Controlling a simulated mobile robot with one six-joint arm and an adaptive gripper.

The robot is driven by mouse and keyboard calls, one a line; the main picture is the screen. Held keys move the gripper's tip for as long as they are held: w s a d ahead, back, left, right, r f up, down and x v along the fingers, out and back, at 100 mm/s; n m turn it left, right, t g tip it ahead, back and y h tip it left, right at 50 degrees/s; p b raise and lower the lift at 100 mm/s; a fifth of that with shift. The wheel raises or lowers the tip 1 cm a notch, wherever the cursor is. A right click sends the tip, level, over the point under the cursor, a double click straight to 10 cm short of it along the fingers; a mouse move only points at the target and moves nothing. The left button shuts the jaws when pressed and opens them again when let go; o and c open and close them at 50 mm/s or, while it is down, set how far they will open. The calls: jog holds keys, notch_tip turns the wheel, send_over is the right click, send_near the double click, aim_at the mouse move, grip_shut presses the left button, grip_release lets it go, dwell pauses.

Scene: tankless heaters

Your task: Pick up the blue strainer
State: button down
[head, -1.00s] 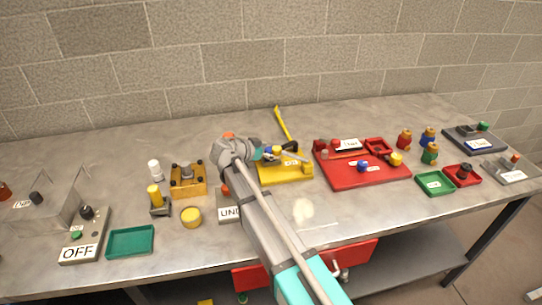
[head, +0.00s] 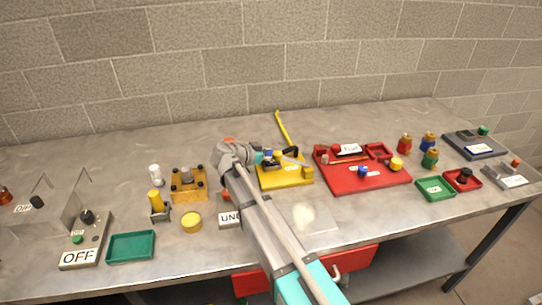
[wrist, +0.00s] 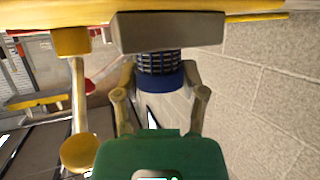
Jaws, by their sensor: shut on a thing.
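The blue strainer (wrist: 160,80) shows in the wrist view as a dark mesh cylinder with a blue band. It is between the two fingers of my gripper (wrist: 160,98), which are closed on it at the blue band. Its mesh end meets or sits very close to a grey block (wrist: 172,33) under a yellow edge. In the head view my gripper (head: 276,157) is over the yellow board (head: 285,178). The strainer is too small there to tell apart from the parts around it.
A red board (head: 360,182) with several small parts lies to the right of the yellow board. A yellow handle (head: 282,127) sticks up behind. An orange block (head: 188,184), a yellow cap (head: 191,222) and a green tray (head: 131,245) are to the left. The block wall is behind.

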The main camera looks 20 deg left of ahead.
jog(key=shift+r+p, duration=4.7)
jog(key=shift+r, duration=0.2)
jog(key=shift+r, duration=0.1)
notch_tip(320, 180, up, 7)
jog(key=p, duration=0.7)
notch_tip(320, 180, down, 7)
jog(key=b, duration=0.6)
jog(key=shift+b, duration=0.4)
notch_tip(320, 180, up, 15)
jog(key=p, duration=1.5)
